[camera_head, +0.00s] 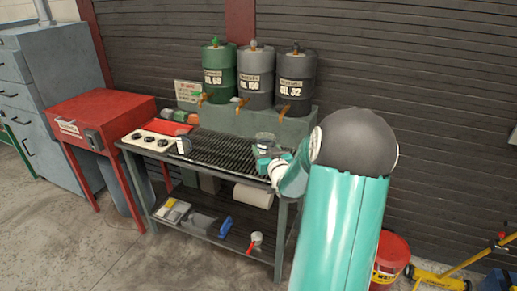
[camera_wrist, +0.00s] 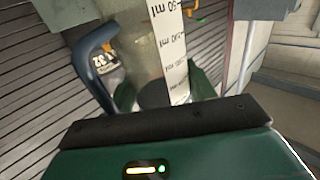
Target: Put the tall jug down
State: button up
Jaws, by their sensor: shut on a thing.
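The tall jug (camera_wrist: 150,50) is clear, with a white strip of millilitre marks and a blue handle (camera_wrist: 92,65). It fills the upper middle of the wrist view. My gripper (camera_wrist: 165,92) is shut on it, with green fingers on both sides of its body. In the head view the jug (camera_head: 265,139) shows small and upright at the right part of the black grate (camera_head: 225,148), with my gripper (camera_head: 266,160) at its near side. I cannot tell whether its base touches the grate. The jug's lower part is partly hidden by my gripper.
Another small clear vessel (camera_head: 183,144) stands at the grate's left end. Green (camera_head: 221,72), grey (camera_head: 256,77) and dark (camera_head: 295,80) oil drums with taps stand on a ledge behind. The grate's middle is clear.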

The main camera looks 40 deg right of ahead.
jog(key=shift+w+a, duration=0.1)
jog(key=shift+a, duration=0.05)
jog(key=shift+s+r, duration=0.15)
jog(key=shift+s, duration=0.05)
jog(key=w+a+f+n+t+y, duration=0.15)
jog(key=w+a+f, duration=0.3)
jog(key=a, duration=0.45)
jog(key=w+a+f+n+y, duration=0.1)
jog(key=w+a+f+y, duration=0.15)
jog(key=a+f, duration=0.45)
jog(key=w+a+f+n+y, duration=0.15)
jog(key=w+a, duration=0.25)
jog(key=a, duration=0.6)
jog(key=a+f+n+y, duration=0.1)
jog(key=a+f, duration=0.3)
jog(key=a, duration=0.3)
jog(key=a+f+y, duration=0.1)
jog(key=a+f, duration=0.2)
jog(key=a, duration=0.5)
jog(key=s+f, duration=0.5)
jog(key=f, duration=0.1)
jog(key=shift+s+a+f, duration=0.15)
jog(key=shift+s+f, duration=0.15)
jog(key=shift+s, duration=0.1)
